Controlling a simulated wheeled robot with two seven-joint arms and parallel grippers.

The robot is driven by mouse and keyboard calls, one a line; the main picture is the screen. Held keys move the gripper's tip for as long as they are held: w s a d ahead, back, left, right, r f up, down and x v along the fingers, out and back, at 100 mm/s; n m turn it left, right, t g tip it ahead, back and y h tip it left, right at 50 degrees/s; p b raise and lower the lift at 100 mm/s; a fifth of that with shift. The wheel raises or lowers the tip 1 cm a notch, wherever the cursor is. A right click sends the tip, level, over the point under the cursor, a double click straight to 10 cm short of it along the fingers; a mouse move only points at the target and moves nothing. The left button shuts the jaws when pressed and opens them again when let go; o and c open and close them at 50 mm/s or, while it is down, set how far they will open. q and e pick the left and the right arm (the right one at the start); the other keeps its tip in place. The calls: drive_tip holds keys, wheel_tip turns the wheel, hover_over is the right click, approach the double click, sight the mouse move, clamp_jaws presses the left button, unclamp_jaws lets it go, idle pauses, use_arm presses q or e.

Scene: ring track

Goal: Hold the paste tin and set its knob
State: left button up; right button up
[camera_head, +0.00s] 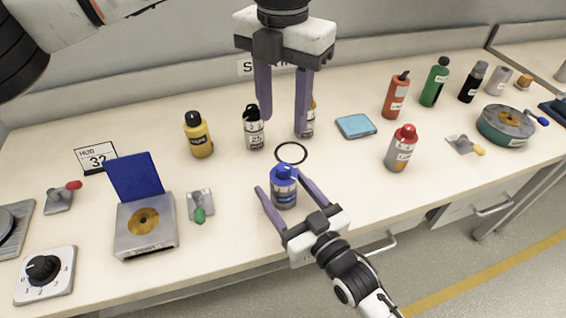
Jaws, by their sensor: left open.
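A small tin with a blue cap and a blue-labelled body (284,188) stands upright near the front of the bench; I take it for the paste tin, though its label is too small to read. My left gripper (283,127) points down above the bench behind the tin, open and empty. Its right finger partly hides a bottle (312,122). A thin black ring (291,143) lies just behind the tin.
A black-and-white bottle (254,135) and a yellow bottle (200,140) stand left of my left gripper. A red-capped tin (401,154) and a blue pad (355,126) are to the right. A box with a raised blue lid (146,240) and a dial box (46,282) stand at left.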

drive_tip(key=shift+s, duration=0.1)
drive_tip(key=v, duration=1.2)
